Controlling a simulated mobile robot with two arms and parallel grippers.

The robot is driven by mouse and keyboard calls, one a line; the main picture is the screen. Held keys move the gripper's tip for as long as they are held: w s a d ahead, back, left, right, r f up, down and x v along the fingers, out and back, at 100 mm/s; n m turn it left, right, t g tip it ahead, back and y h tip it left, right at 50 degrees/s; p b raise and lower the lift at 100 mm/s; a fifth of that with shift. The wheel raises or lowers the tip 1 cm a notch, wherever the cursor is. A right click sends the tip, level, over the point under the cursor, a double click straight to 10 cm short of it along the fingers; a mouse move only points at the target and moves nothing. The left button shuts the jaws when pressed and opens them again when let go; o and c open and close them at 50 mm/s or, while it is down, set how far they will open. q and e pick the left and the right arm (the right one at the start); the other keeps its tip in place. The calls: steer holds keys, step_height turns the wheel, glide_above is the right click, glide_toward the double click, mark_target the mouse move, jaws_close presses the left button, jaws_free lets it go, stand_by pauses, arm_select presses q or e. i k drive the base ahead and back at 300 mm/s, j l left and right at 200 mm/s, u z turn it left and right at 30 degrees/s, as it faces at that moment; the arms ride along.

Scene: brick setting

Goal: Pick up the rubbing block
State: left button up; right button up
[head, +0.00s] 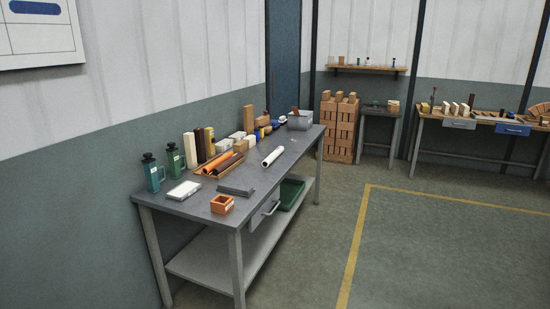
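A flat dark grey block (236,190) lies near the front edge of the grey workbench (215,208); it may be the rubbing block, but at this distance I cannot be sure. A pale, light-grey flat box-like piece (184,190) lies to its left, apart from it. A small open orange-brown box (222,204) sits near the front corner, just in front of the dark block. Neither of my grippers shows in the head view.
Green bottles (153,172), upright bricks and an orange roll (219,161) line the bench's back. A white roll (273,156) lies farther along. A drawer (264,210) and lower shelf are below. Open floor (330,225) lies right; brick stacks (337,128) and another bench (460,123) stand beyond.

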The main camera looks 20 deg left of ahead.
mark_target(268, 132)
steer(key=i+u, duration=0.15)
steer(key=i, duration=2)
steer(key=i+u, duration=0.3)
steer(key=i, duration=0.2)
steer(key=i+l+u, duration=0.3)
steer(key=i, duration=0.15)
steer(key=i+l+u, duration=0.3)
steer(key=i, duration=0.15)
steer(key=j, duration=0.1)
